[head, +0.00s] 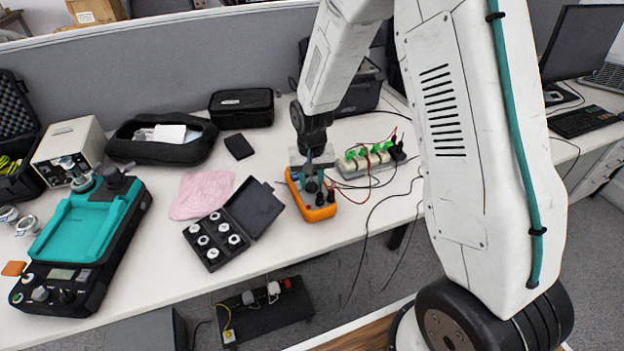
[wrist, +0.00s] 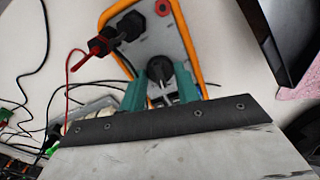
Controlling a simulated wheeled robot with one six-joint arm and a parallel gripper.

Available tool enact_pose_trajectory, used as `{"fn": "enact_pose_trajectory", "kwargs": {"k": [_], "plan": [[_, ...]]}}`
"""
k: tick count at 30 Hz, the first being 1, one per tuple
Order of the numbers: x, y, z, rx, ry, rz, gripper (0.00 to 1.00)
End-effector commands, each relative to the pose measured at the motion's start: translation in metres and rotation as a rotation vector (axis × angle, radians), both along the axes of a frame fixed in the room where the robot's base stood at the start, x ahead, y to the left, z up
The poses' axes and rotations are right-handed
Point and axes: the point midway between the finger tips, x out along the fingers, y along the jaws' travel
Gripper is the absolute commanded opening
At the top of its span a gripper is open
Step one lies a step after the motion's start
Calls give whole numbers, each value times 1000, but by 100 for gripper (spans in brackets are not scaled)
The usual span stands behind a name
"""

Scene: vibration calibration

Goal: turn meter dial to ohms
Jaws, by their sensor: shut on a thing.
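The orange-framed multimeter (head: 318,211) lies on the white bench, below my gripper in the head view. In the wrist view its grey face and orange rim (wrist: 190,47) fill the upper middle. The black round dial (wrist: 159,70) sits between the two teal fingers of my gripper (wrist: 160,88), which are shut on it. The dial's pointer setting and the meter's display cannot be made out. Black plugs (wrist: 126,28) and a red lead plug (wrist: 98,46) are at the meter's jack end. In the head view my gripper (head: 312,180) hides much of the meter's face.
A power strip with green plugs (head: 368,158) and loose cables lie right of the meter. An open black case of round weights (head: 215,238) and a pink cloth (head: 202,194) lie left. A teal-topped shaker (head: 85,235) stands at far left. The bench's front edge is close below the meter.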

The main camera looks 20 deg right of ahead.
Motion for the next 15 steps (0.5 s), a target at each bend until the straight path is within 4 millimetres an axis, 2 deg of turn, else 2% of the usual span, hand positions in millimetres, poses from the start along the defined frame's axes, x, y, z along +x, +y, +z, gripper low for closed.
{"fn": "enact_pose_trajectory", "kwargs": {"k": [15], "plan": [[0, 0, 0, 0, 0, -369, 9]]}}
